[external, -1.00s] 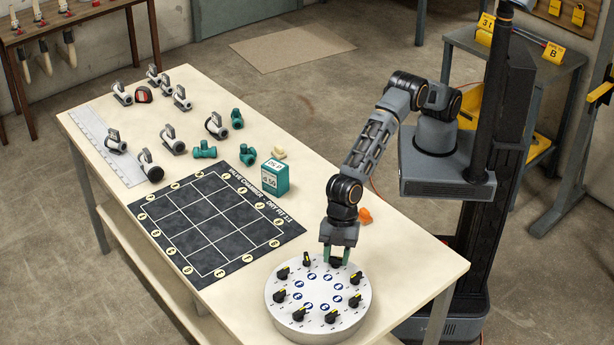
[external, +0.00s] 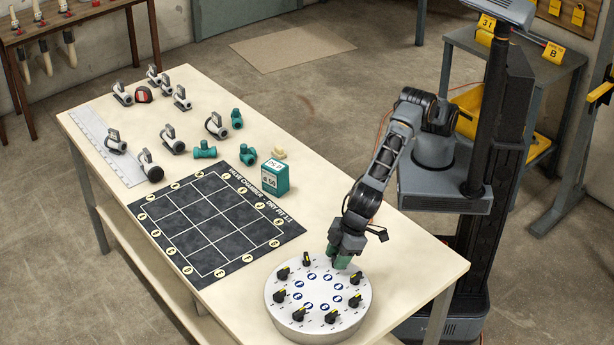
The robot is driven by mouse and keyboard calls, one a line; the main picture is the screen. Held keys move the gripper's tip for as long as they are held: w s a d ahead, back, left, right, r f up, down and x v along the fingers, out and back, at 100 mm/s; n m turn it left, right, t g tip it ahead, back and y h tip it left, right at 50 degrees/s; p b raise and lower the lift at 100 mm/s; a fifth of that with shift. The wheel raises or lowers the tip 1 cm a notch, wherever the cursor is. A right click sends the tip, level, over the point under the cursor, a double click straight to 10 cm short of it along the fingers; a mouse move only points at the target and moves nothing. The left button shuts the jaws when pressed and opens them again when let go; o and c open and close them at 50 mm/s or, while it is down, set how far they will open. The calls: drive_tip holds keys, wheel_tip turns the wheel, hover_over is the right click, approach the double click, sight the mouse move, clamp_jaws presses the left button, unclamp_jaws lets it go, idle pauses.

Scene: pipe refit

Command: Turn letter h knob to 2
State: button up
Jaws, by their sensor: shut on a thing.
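A round white dial plate (external: 319,333) sits at the near end of the bench. It carries a ring of black knobs with yellow marks, such as one at the left (external: 279,296) and one at the right (external: 355,300). Blue round badges form an inner ring; their letters and the scale numbers are too small to read. My gripper (external: 341,262) points down at the far right side of the plate. Its green fingers are shut on a knob there, which they hide. I cannot tell that knob's letter or setting.
A black gridded mat (external: 210,228) lies left of the plate. A green-and-white box (external: 275,180) stands beyond it. Grey valves (external: 172,141) and green fittings (external: 204,150) stand farther back. The bench's right end is clear.

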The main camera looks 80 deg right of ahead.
drive_tip(key=shift+a+m+h+b, duration=0.1)
drive_tip(key=shift+m+h+b, duration=0.3)
drive_tip(key=shift+m, duration=0.8)
drive_tip(key=o, duration=0.9)
drive_tip(key=shift+r, duration=0.1)
drive_tip(key=v, duration=1.3)
drive_tip(key=shift+s+r+b, duration=0.25)
drive_tip(key=shift+s+b, duration=0.05)
drive_tip(key=shift+s, duration=0.05)
drive_tip(key=shift+a, duration=0.1)
